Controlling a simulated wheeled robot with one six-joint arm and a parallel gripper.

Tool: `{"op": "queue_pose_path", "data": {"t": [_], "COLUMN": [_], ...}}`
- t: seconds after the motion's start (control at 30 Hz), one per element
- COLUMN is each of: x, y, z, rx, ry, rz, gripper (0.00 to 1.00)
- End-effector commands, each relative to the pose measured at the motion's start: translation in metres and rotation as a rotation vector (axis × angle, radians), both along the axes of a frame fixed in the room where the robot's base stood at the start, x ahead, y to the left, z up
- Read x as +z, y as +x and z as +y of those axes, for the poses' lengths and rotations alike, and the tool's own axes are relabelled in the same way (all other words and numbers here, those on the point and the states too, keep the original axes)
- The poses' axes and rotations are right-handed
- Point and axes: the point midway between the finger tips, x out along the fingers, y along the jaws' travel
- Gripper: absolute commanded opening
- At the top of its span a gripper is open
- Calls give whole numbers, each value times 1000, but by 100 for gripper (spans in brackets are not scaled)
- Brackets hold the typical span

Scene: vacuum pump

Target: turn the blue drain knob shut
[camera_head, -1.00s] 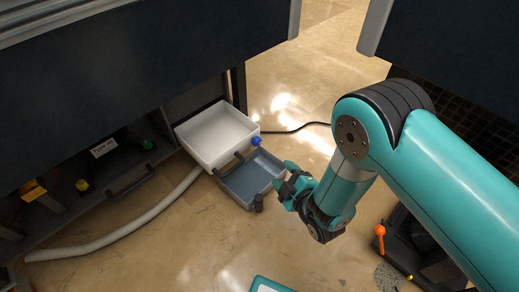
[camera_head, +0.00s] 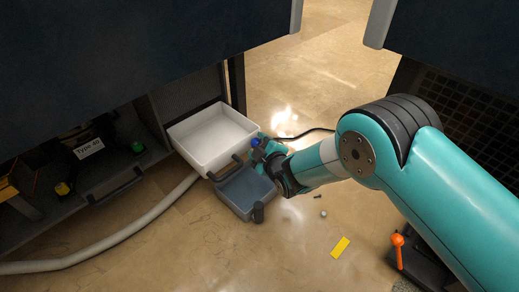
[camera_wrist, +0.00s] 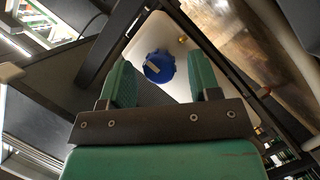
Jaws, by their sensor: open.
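The white tray (camera_head: 180,134) sits by the cabinet, with a grey-blue bin (camera_head: 247,190) in front. A pale hose (camera_head: 130,236) runs along the floor at left. A black cable (camera_head: 310,133) lies behind my gripper. A yellow piece (camera_head: 340,247) and an orange-topped lever (camera_head: 398,240) are at right.

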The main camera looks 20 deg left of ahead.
Motion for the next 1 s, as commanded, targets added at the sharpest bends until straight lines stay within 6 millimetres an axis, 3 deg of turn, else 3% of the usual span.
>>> {"op": "queue_pose_path", "data": {"t": [0.17,0.4,0.77,1.0], "x": [0,0,2,4], "y": [0,0,1,2], "z": [0,0,-1,-1], "rx": [0,0,-1,-2], "ry": [0,0,19,74], "rz": [0,0,42,179], "gripper": [57,7,7,7]}}
